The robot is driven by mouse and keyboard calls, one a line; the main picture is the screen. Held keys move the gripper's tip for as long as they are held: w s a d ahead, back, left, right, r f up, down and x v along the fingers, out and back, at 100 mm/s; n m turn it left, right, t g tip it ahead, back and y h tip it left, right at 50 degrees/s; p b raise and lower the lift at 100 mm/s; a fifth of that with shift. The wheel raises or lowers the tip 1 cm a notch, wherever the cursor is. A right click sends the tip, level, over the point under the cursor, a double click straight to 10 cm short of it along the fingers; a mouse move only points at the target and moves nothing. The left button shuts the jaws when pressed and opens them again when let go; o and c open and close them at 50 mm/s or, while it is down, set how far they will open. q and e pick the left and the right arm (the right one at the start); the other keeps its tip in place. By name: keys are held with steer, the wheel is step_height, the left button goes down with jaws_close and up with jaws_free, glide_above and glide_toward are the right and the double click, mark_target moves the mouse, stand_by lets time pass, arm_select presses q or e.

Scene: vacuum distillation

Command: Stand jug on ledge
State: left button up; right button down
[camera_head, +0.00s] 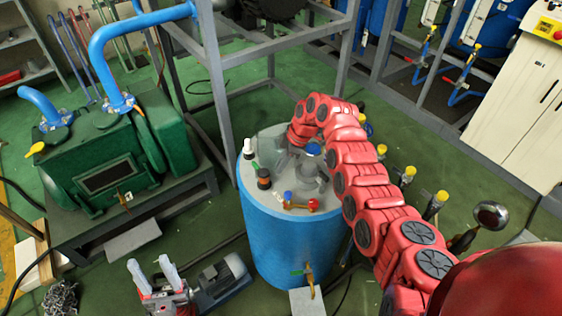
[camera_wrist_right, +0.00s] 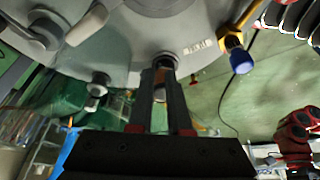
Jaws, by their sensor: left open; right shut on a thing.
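My right arm reaches over the blue tank (camera_head: 285,245) with its grey flat top (camera_head: 262,205). Its gripper is hidden in the head view. In the right wrist view the right gripper (camera_wrist_right: 161,72) has its dark fingers close together, with a small brownish piece (camera_wrist_right: 160,78) between them, beside a grey rounded surface. What whole thing this belongs to is hidden, and I cannot make out a jug for sure. I cannot tell which surface is the ledge.
A green pump (camera_head: 105,165) is at left, a grey motor (camera_head: 222,280) beside my left gripper, a cream cabinet (camera_head: 520,105) at right.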

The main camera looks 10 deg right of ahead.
steer(key=shift+f, duration=0.15)
steer(key=shift+f+b, duration=0.15)
steer(key=shift+b, duration=0.15)
steer(key=c, duration=0.8)
jaws_free()
steer(key=shift+c, duration=0.2)
